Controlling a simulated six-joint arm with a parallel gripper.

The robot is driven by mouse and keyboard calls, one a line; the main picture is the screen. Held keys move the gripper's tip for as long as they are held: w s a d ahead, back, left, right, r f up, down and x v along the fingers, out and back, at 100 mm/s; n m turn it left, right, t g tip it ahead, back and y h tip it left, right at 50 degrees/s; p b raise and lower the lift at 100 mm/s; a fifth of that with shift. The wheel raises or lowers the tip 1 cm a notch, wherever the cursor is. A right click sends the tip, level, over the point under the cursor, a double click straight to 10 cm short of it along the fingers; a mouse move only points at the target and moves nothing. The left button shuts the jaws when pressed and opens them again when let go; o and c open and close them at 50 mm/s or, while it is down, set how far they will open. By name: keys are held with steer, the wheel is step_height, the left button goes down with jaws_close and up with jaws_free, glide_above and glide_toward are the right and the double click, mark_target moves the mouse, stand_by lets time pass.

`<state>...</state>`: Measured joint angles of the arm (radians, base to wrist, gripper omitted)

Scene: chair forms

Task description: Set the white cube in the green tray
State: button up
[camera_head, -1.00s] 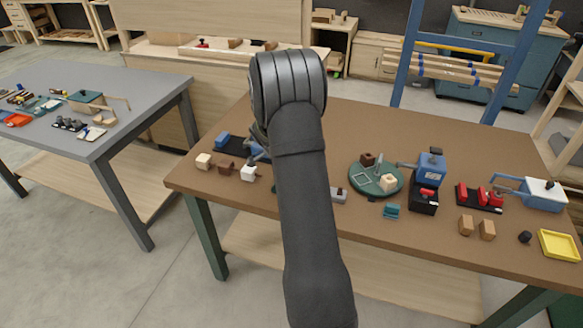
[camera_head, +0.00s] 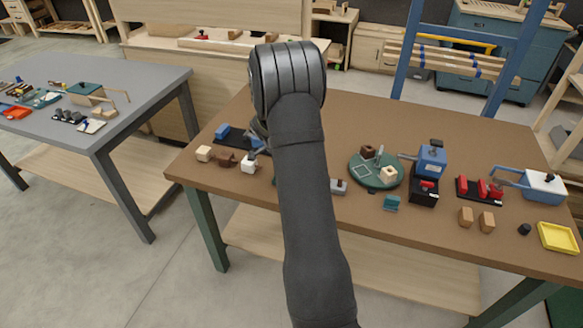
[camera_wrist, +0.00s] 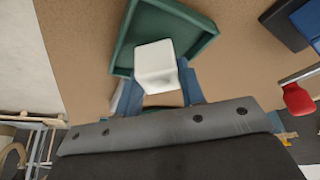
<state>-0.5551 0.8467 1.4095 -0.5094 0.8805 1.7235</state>
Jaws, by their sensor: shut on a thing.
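The white cube (camera_wrist: 155,66) is between the blue fingers of my gripper (camera_wrist: 158,86) in the wrist view. My gripper is shut on it. The green tray (camera_wrist: 124,46) lies just beyond, and the cube overlaps its interior and near edge in that view. I cannot tell whether the cube touches the tray floor. In the head view the white cube (camera_head: 248,166) shows at the left of my arm, near the brown table's front left. The green tray is mostly hidden behind my arm there, with only a sliver (camera_head: 274,181) visible.
A cream block (camera_head: 203,153), brown blocks (camera_head: 226,159) and a blue block on a black base (camera_head: 222,131) stand left of the cube. A red knob (camera_wrist: 298,99) is right of my gripper. A round green dish (camera_head: 374,180) with blocks stands right of my arm.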

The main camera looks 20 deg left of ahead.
steer(key=shift+f, duration=0.5)
steer(key=o, duration=1)
steer(key=shift+o, duration=0.2)
steer(key=shift+c, duration=0.4)
steer(key=shift+o, duration=0.4)
steer(key=o, duration=0.3)
steer(key=shift+w+a+r, duration=0.1)
steer(key=shift+r, duration=2.9)
